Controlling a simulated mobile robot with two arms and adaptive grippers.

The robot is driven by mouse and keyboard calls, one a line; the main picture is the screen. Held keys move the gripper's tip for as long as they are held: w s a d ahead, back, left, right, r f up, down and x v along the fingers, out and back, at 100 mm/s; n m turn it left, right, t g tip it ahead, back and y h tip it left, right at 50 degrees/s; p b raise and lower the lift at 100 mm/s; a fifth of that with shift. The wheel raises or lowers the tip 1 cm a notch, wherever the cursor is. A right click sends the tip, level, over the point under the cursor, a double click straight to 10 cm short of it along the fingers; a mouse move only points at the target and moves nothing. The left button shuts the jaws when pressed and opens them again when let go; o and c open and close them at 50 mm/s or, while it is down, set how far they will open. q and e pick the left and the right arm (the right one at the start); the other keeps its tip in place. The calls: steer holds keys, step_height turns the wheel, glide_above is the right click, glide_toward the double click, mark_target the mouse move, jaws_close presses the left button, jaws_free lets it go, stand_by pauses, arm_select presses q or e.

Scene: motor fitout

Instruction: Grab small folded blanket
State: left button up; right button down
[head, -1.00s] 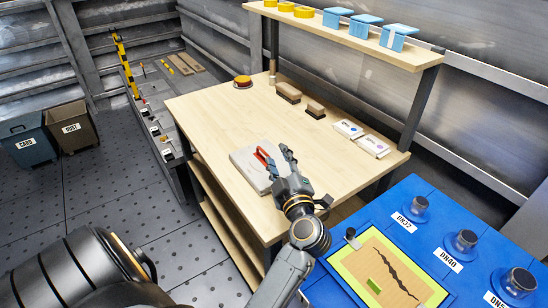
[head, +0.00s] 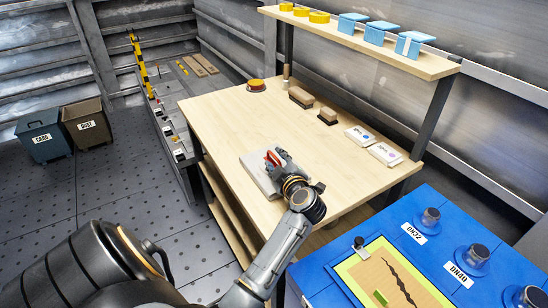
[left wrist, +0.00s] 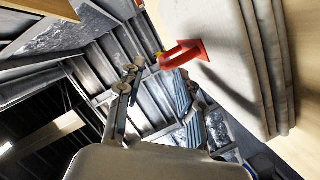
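The small folded blanket (head: 256,176) is a pale grey, flat stack on the near edge of the wooden workbench. Its several layers show in the left wrist view (left wrist: 225,70). A red handle-like piece (head: 272,158) lies on top of it, and shows upright beside the fingertips in the left wrist view (left wrist: 186,53). My left gripper (head: 280,160) is over the blanket's right part and hides some of it. In the left wrist view its two fingers (left wrist: 158,92) are apart with nothing between them. Whether they touch the blanket is unclear. My right gripper is out of view.
The workbench (head: 215,115) also holds two brushes (head: 302,97), two small white boxes (head: 384,154) and an orange-topped round item (head: 256,85). A shelf (head: 380,47) with blue boxes stands behind. A blue table (head: 420,262) is at right. The bench middle is clear.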

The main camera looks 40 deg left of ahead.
mark_target(274, 155)
arm_select(q)
steer(key=x, duration=0.4)
steer(key=shift+w+d+f, duration=0.1)
steer(key=shift+d+f, duration=0.05)
steer(key=shift+f, duration=0.1)
jaws_close()
steer(key=shift+r, duration=0.1)
